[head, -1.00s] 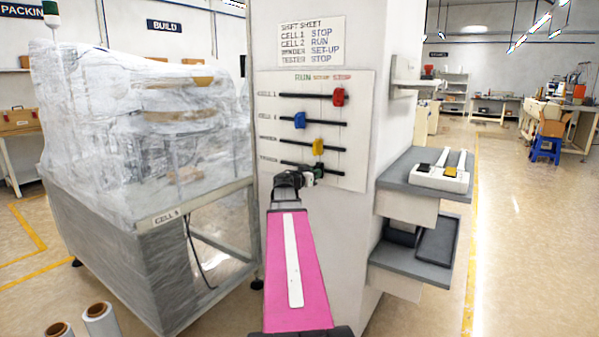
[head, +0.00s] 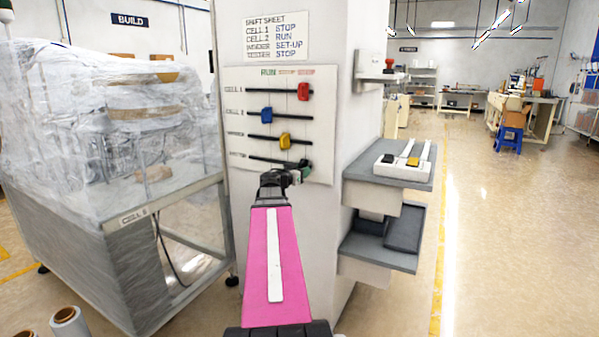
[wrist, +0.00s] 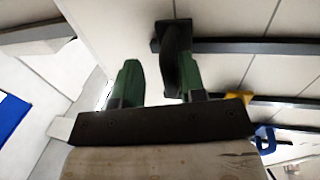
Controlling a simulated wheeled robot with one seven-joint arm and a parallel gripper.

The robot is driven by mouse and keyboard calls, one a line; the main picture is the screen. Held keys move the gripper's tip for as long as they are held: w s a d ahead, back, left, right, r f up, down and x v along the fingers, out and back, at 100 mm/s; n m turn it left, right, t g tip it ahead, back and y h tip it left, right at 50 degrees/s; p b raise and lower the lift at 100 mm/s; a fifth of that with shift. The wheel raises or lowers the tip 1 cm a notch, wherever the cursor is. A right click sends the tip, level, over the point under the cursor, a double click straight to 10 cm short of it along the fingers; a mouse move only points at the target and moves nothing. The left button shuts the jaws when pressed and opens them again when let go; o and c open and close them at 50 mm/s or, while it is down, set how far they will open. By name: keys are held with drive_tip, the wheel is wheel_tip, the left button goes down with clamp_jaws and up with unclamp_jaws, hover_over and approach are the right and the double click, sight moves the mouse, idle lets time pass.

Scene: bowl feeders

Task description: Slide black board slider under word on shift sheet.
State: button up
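The slider board (head: 320,130) is on the white column, with RUN, SET-UP and STOP along its top. The shift sheet (head: 276,37) above it reads STOP for the bottom row, TESTER. The black slider (head: 306,164) is at the right end of the lowest rail, roughly below the red slider in the STOP column; my gripper partly hides it. My gripper (head: 297,174) is at this slider. In the wrist view the black slider (wrist: 171,45) lies between the green fingers, against or very near the right one, with a gap to the left one. The fingers are apart.
The red slider (head: 303,92), blue slider (head: 267,115) and yellow slider (head: 285,141) sit on the rails above. Grey shelves (head: 420,178) jut out right of the column, the upper one bearing a white switch box (head: 384,168). A wrapped machine (head: 110,130) stands left.

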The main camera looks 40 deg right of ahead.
drive_tip(key=shift+w, duration=0.15)
drive_tip(key=s+a, duration=0.2)
drive_tip(key=a, duration=0.8)
drive_tip(key=shift+a, duration=0.3)
drive_tip(key=shift+f, duration=0.1)
